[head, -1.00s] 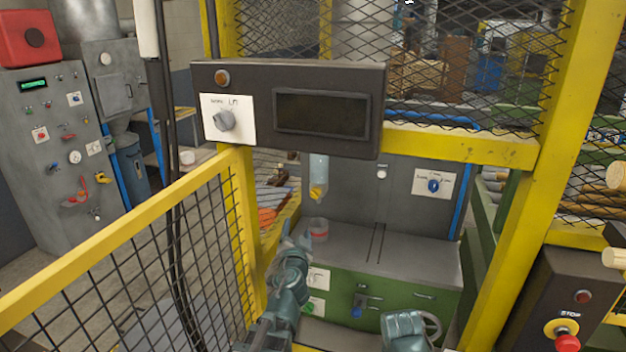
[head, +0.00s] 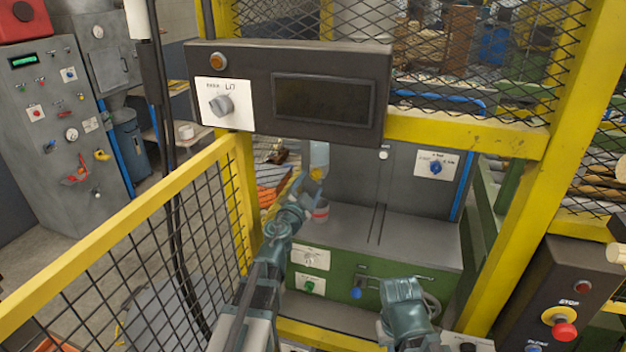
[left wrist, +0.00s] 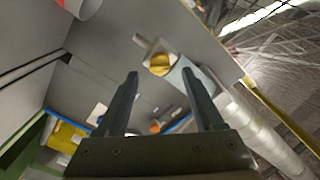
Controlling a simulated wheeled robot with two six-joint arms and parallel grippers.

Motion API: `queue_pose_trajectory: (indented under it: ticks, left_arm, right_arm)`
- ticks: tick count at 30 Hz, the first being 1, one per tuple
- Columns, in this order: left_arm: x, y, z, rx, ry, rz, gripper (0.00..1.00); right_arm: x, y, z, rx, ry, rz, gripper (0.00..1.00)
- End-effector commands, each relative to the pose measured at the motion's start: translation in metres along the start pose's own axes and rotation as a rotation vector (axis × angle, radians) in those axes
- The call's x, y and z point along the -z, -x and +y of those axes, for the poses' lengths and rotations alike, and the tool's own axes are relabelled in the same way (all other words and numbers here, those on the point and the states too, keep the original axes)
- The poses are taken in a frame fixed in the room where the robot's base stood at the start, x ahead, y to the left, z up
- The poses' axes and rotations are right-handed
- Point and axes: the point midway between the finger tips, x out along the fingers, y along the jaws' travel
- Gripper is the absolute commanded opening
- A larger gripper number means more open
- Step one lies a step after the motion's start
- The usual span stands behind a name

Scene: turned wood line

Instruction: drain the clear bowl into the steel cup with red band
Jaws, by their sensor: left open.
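The clear bowl (head: 319,154) hangs below the dark panel in the head view, with a yellow drain piece (head: 317,173) at its lower end. The steel cup with red band (head: 321,211) stands on the grey bench top below it. My left gripper (head: 301,184) is raised just left of the drain piece and above the cup, partly hiding the cup's left side. In the left wrist view its fingers (left wrist: 160,74) are open and empty, with the yellow drain piece (left wrist: 159,65) seen between and beyond the tips. The cup (left wrist: 84,8) is cut off at the top left. My right arm shows low, without visible fingers.
A dark panel (head: 330,97) with a knob and screen overhangs the bench. Yellow mesh fencing (head: 120,235) stands left of my left arm, and a yellow post (head: 545,150) stands at right. The grey bench top (head: 405,235) is clear right of the cup.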

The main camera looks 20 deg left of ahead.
Motion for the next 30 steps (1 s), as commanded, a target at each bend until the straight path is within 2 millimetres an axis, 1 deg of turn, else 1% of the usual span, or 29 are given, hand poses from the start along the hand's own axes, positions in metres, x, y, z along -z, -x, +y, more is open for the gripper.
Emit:
queue_pose_trajectory:
  ticks: [1, 6, 9, 16, 20, 21, 23, 24, 26, 27, 28, 30]
  left_arm:
    - [0.0, -0.013, 0.0, 0.0, 0.0, 0.0, 0.69]
    - [0.0, -0.035, 0.0, 0.0, 0.0, 0.0, 0.69]
    - [0.0, -0.04, 0.0, 0.001, 0.0, -0.001, 0.69]
    - [0.0, -0.039, 0.0, 0.001, 0.0, -0.001, 0.69]
    - [0.0, -0.039, 0.0, 0.001, 0.0, -0.001, 0.46]
    - [0.0, -0.039, 0.0, 0.001, 0.0, -0.001, 0.38]
    - [0.0, -0.039, 0.0, 0.001, 0.0, -0.001, 0.28]
    - [0.0, -0.039, 0.0, 0.001, 0.0, -0.001, 0.2]
    - [0.0, -0.039, 0.0, 0.0, 0.0, 0.0, 0.1]
    - [0.0, -0.039, 0.0, 0.0, 0.0, 0.0, 0.02]
    - [0.0, -0.039, 0.0, 0.0, 0.0, 0.0, 0.0]
    - [0.0, -0.039, 0.0, 0.0, 0.0, 0.0, 0.0]
  right_arm:
    - [0.0, 0.0, 0.0, 0.0, 0.0, 0.0, 0.0]
    - [0.0, 0.0, 0.0, 0.0, 0.0, 0.0, 0.0]
    - [0.0, 0.0, 0.0, 0.0, 0.0, 0.0, 0.0]
    - [0.0, 0.0, 0.0, 0.0, 0.0, 0.0, 0.0]
    - [0.0, 0.0, 0.0, 0.0, 0.0, 0.0, 0.0]
    - [0.0, 0.0, 0.0, 0.0, 0.0, 0.0, 0.0]
    - [0.0, 0.0, 0.0, 0.0, 0.0, 0.0, 0.0]
    - [0.0, 0.0, 0.0, 0.0, 0.0, 0.0, 0.0]
    - [0.0, 0.0, 0.0, 0.0, 0.0, 0.0, 0.0]
    - [0.0, 0.0, 0.0, 0.0, 0.0, 0.0, 0.0]
    - [0.0, 0.0, 0.0, 0.0, 0.0, 0.0, 0.0]
    - [0.0, 0.0, 0.0, 0.0, 0.0, 0.0, 0.0]
